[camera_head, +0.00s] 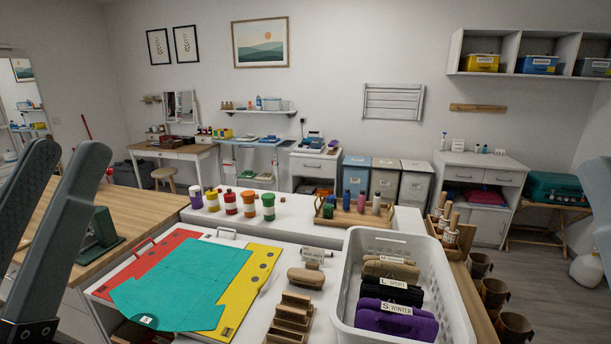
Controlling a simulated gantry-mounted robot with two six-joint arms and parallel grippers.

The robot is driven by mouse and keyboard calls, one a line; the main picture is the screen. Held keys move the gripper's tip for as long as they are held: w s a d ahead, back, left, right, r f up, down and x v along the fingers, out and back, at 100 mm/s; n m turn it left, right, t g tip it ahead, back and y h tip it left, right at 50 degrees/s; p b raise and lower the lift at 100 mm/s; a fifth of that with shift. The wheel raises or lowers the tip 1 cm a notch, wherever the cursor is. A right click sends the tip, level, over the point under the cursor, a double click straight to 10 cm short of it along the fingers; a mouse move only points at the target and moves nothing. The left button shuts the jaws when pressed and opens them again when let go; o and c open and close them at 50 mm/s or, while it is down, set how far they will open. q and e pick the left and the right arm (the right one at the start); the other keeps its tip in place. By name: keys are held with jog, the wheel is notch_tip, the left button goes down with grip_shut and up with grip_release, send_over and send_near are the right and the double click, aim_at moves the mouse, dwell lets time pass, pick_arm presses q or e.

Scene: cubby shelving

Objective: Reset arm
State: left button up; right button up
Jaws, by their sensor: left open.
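My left gripper (66,150) is large and close at the left edge. Its two grey fingers stand up and apart, with nothing between them. It is open, in front of the wooden worktop. Only a grey piece of my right gripper (598,195) shows at the right edge, so its jaws cannot be judged. Neither gripper visibly holds anything.
A white basket (455,300) holds rolled cloths with labels. Left of it are a wooden stepped holder (290,318), a brush (306,277) and a teal sheet (185,285) over red and yellow ones.

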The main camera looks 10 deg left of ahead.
notch_tip(320, 180, up, 38)
jog(key=p, duration=3.8)
notch_tip(320, 180, down, 46)
jog(key=b, duration=4.6)
jog(key=shift+r, duration=0.15)
